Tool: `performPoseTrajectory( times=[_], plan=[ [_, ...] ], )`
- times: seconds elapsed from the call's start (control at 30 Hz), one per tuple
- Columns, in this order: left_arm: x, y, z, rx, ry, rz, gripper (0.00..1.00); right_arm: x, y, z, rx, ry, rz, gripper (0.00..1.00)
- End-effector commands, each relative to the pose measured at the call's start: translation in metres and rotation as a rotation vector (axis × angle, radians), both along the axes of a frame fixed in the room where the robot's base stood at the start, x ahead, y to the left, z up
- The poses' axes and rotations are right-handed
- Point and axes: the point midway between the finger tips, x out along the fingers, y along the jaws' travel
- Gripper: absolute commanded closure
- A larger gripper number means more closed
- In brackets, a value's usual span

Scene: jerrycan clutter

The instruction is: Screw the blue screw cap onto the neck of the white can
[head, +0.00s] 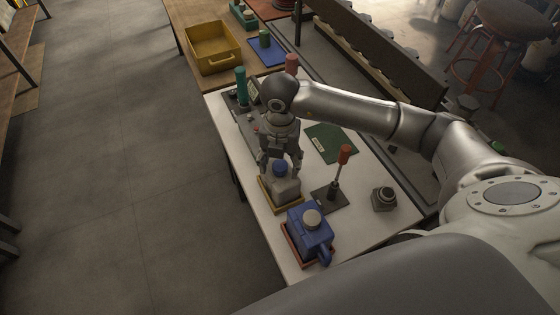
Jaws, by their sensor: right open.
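The white can (286,190) stands on a yellow-edged tray near the left edge of the white table. The blue screw cap (280,168) is at the top of the can, over its neck. I cannot tell whether it is threaded on. My right gripper (280,172) points down from above, with its open fingers on either side of the blue cap. Whether the fingers touch the cap is too small to tell. The neck is hidden under the cap and between the fingers. My left gripper is not in view.
A blue can (311,238) with a pale cap stands on a red tray, close in front. A red-handled tool (343,156) stands upright on a dark plate to the right. A yellow bin (213,47) is behind.

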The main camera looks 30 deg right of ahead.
Motion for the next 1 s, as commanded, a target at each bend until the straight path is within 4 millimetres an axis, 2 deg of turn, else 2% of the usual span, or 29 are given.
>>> performPoseTrajectory(
  times=[0.17,0.4,0.6,0.8,1.0],
  plan=[
    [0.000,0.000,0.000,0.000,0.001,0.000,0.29,0.002,0.000,0.018,0.001,-0.005,0.000,0.42],
    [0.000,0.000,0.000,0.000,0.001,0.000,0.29,0.001,0.000,0.069,0.001,-0.006,0.000,0.42],
    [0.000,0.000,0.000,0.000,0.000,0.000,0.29,0.001,0.000,0.104,0.001,-0.005,0.000,0.42],
    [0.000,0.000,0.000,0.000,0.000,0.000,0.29,0.000,0.000,0.119,0.001,-0.002,0.001,0.42],
    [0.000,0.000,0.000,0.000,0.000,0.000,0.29,0.000,0.000,0.120,0.000,0.000,0.001,0.42]
  ],
)
